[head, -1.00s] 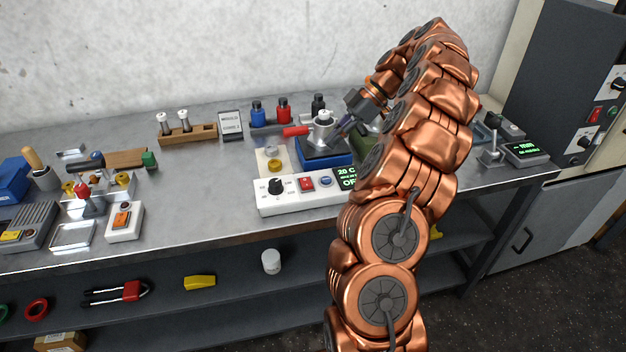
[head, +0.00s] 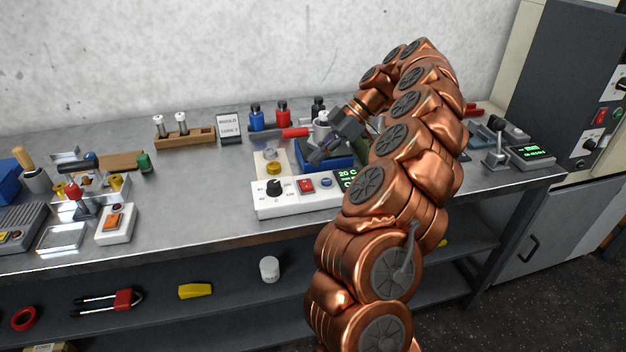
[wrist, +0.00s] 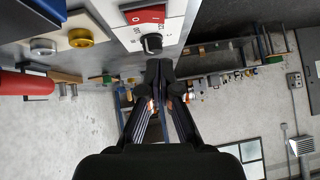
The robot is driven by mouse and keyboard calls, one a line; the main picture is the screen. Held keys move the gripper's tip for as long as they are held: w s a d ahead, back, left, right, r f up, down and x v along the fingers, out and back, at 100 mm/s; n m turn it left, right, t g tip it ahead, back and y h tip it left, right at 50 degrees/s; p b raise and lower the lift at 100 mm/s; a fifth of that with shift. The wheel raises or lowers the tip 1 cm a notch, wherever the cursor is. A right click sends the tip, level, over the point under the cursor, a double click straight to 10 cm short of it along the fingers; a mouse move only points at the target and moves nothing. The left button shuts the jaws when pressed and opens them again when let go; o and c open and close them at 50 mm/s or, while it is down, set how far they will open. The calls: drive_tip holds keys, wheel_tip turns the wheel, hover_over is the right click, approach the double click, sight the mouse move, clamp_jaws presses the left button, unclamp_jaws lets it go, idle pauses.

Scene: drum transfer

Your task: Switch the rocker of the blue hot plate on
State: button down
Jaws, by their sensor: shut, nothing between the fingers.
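The blue hot plate (head: 335,161) stands at the middle of the bench, with a metal pot (head: 322,128) on it partly behind my gripper. In front lies its white control panel (head: 290,208) with a black knob (head: 273,187), a red rocker (head: 306,185), a blue button (head: 326,182) and a green-lettered display partly covered by my arm. My gripper (head: 315,158) is shut and empty, above the plate's front left part, apart from the rocker. In the wrist view the rocker (wrist: 145,14) and knob (wrist: 151,43) show just beyond the fingertips (wrist: 160,64). The rocker's tilt cannot be told.
A red handle (head: 295,132) sticks out left of the pot. A yellow knob (head: 273,168) sits on a pale plate behind the panel. Blue and red bottles (head: 283,115) stand behind. Bare bench top (head: 200,185) lies to the left.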

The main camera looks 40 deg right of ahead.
sight(303, 188)
drive_tip(key=shift+x, duration=0.95)
drive_tip(key=shift+s+a+f+p, duration=0.1)
drive_tip(key=shift+a+f+p, duration=0.05)
drive_tip(key=shift+f+p, duration=0.15)
drive_tip(key=shift+s+f+p, duration=0.15)
drive_tip(key=shift+f+p, duration=0.2)
drive_tip(key=shift+f, duration=1.4)
drive_tip(key=shift+a, duration=0.1)
